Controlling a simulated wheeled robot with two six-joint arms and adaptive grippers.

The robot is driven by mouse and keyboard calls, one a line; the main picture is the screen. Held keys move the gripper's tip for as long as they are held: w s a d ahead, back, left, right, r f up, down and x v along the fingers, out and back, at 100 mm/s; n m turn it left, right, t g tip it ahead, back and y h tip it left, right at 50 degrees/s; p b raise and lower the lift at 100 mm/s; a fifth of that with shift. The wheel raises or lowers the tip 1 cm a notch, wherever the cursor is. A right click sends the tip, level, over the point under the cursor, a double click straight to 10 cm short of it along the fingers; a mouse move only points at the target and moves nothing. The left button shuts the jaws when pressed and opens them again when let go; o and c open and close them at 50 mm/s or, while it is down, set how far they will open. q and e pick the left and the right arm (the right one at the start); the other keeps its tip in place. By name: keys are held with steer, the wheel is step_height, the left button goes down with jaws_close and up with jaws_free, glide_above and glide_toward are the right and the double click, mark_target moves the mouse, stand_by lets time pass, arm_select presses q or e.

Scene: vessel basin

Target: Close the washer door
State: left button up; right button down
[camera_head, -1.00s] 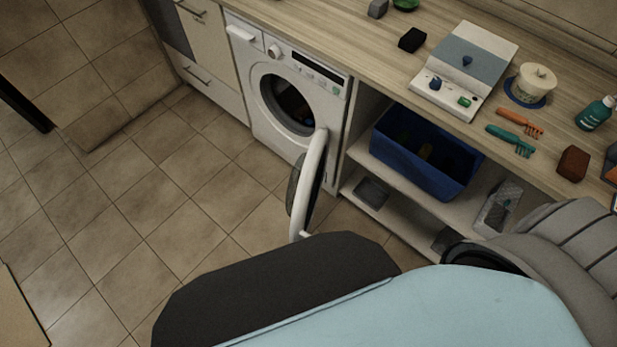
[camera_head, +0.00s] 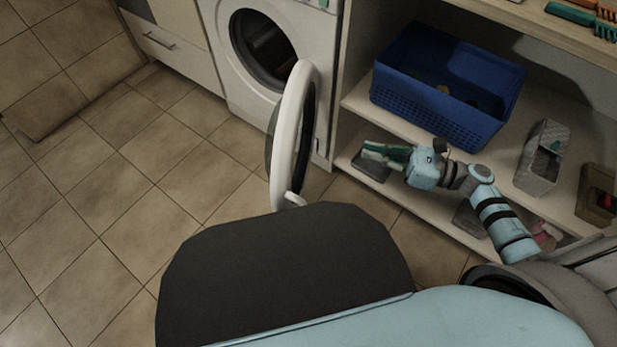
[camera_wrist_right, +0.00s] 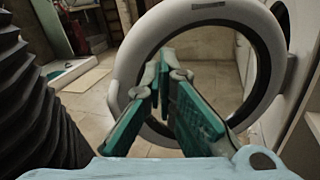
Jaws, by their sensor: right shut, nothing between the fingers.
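The washer (camera_head: 324,62) stands beyond the floor tiles at the upper middle of the head view, its round opening (camera_head: 262,48) uncovered and dark inside. Its round door (camera_head: 285,135), with a white ring and dark glass, stands swung wide open into the room. In the right wrist view the door ring (camera_wrist_right: 128,72) fills the middle, behind my fingers. My right gripper (camera_head: 368,150) is shut and empty, to the right of the door and apart from it in the head view. Its green fingers (camera_wrist_right: 160,75) point toward the door ring. My left gripper is out of view.
A blue basket (camera_head: 440,105) sits on the shelf above my right forearm. A grey box (camera_head: 541,160) stands farther right on that shelf. The shelf edge (camera_head: 400,128) is close to my right gripper. The floor (camera_head: 140,190) left of the door is clear.

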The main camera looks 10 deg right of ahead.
steer(key=s+n+g, duration=0.1)
steer(key=n+g, duration=0.1)
steer(key=n, duration=0.1)
glide_toward(294, 146)
steer(key=shift+y, duration=0.4)
steer(key=x, duration=0.4)
steer(key=f+x, duration=0.1)
steer(key=x, duration=0.2)
steer(key=shift+w+d, duration=0.1)
